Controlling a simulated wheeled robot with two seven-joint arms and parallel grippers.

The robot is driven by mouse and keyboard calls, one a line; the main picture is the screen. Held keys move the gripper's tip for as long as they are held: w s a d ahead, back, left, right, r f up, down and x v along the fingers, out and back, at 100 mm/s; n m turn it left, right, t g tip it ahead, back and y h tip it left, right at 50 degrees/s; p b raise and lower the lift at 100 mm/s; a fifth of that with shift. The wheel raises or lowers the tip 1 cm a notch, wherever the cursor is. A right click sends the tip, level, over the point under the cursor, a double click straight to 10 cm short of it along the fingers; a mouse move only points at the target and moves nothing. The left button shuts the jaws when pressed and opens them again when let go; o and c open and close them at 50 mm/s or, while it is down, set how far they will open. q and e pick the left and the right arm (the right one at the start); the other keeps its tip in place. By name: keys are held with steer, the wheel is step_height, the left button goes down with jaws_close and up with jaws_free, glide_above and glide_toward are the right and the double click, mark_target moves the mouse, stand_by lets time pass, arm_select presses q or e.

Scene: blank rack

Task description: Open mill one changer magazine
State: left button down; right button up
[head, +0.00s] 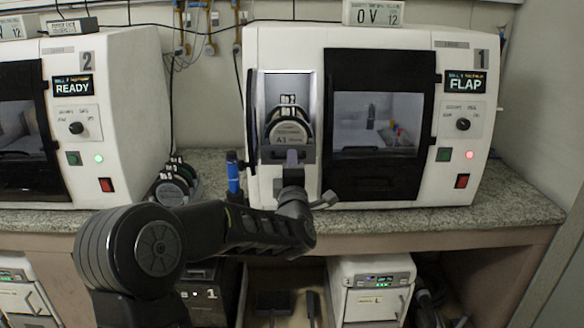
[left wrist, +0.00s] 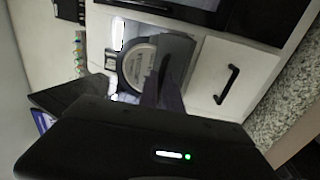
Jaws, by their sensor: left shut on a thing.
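Mill one (head: 405,185) is the white machine on the right, marked 1, with "FLAP" on its display (head: 466,85). Its tall, lit changer bay (head: 273,85) is open left of the dark window, and a dark flap (head: 252,115) stands at the bay's left edge. The changer magazine (head: 305,152) is at the bay, holding round blanks, the front one labelled A1 (head: 287,135). The magazine's grey front also shows in the left wrist view (left wrist: 180,55). My left gripper (head: 292,165) is shut on the magazine's front, partly hiding it. My right gripper is out of view.
Mill two (head: 130,100), showing "READY", stands at the left. Between the mills, a rack of blanks (head: 176,180) and a blue bottle (head: 233,175) stand on the granite counter (head: 500,195). A white handled drawer front (left wrist: 235,75) shows in the left wrist view.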

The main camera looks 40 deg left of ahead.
arm_select(q)
steer(key=shift+r+b+v, duration=0.2)
steer(key=shift+b+v, duration=0.25)
steer(key=shift+v, duration=0.75)
steer(key=shift+r+b+v, duration=0.2)
steer(key=shift+b+v, duration=0.25)
steer(key=shift+v, duration=0.75)
steer(key=c, duration=1.8)
jaws_free()
steer(key=shift+d, duration=0.1)
steer(key=b+v, duration=0.1)
steer(key=v, duration=0.6)
steer(key=shift+s+d, duration=0.2)
steer(key=shift+s, duration=0.1)
steer(key=shift+f, duration=0.15)
